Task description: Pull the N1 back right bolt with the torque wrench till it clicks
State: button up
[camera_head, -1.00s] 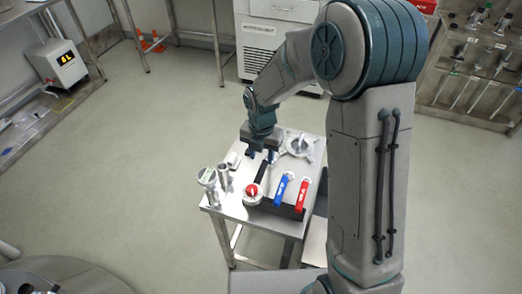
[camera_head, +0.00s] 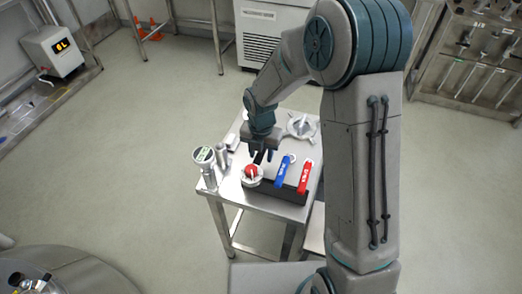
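My gripper (camera_head: 262,155) points down over the steel cart (camera_head: 235,213), just behind a round fitting with a red top (camera_head: 251,172). A short dark bar, perhaps a tool handle (camera_head: 258,158), shows between or just beside the fingers. I cannot tell whether they grip it. I cannot surely pick out the torque wrench. A rounded steel vessel (camera_head: 85,280) shows at the lower left, with a fitting (camera_head: 38,283) on top, cut off by the frame. The N1 back right bolt cannot be made out.
The cart also bears a blue-handled valve (camera_head: 284,169), a red-handled valve (camera_head: 305,177), an upright gauge-like device (camera_head: 205,160) and a steel flanged part (camera_head: 301,127). A tool rack (camera_head: 470,55) stands at the right. Floor is clear between cart and vessel.

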grip_shut()
notch_tip(320, 180, up, 7)
jog(key=p, duration=0.6)
jog(key=shift+r, duration=0.2)
jog(key=shift+f, duration=0.1)
